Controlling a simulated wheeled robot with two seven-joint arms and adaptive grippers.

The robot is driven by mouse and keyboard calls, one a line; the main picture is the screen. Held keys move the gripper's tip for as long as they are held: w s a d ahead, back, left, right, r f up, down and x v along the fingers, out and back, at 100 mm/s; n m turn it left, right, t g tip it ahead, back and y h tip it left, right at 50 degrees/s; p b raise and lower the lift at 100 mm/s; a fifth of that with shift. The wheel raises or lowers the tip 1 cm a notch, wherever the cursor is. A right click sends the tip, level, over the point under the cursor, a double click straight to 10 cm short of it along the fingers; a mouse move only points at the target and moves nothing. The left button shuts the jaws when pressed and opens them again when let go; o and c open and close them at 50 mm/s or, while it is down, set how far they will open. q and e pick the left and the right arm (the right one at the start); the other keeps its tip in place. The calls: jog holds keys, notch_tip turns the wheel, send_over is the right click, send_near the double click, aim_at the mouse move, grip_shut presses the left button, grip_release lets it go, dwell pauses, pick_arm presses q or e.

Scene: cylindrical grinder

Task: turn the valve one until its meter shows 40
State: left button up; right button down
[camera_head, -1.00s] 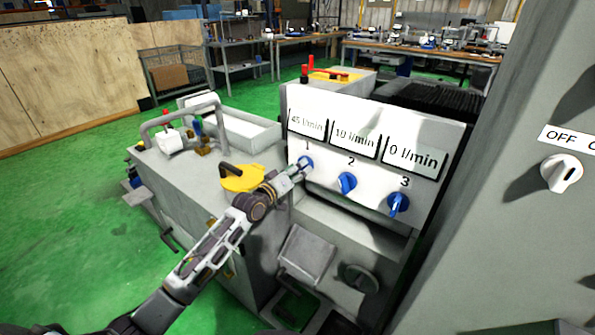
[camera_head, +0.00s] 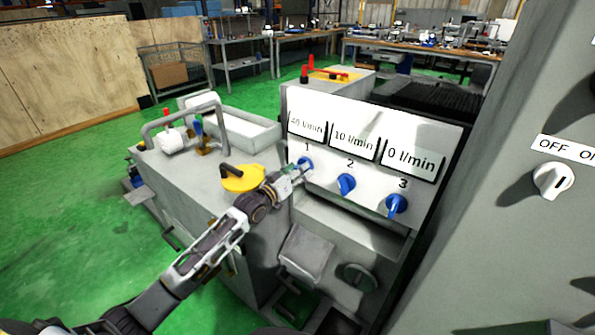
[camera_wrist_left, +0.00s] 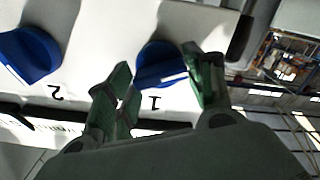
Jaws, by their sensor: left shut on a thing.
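Valve one is a blue knob (camera_head: 305,162) under the label 1 on the white sloped panel (camera_head: 328,187). Its meter (camera_head: 307,127) starts with a 4; the blurred second digit looks like 0. My left gripper (camera_head: 300,172) is at valve one. In the left wrist view my left gripper (camera_wrist_left: 162,88) has its two green fingers on either side of the blue knob (camera_wrist_left: 161,62), shut on it. A white mark shows on the knob. My right gripper is not in view.
Valve two (camera_head: 347,184) is close by on the right, under a meter (camera_head: 354,143) reading 10 l/min. Valve three (camera_head: 396,205) is farther right, under a meter (camera_head: 411,159) reading 0 l/min. A grey cabinet with a white switch (camera_head: 553,181) stands at the right.

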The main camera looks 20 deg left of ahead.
pick_arm(q)
jog(key=o, duration=1)
jog(key=shift+o, duration=0.2)
jog(key=shift+s+a, duration=0.1)
jog(key=shift+s, duration=0.05)
jog(key=v, duration=1.1)
jog(key=shift+s, duration=0.35)
jog(key=shift+a, duration=0.1)
dwell(0.3)
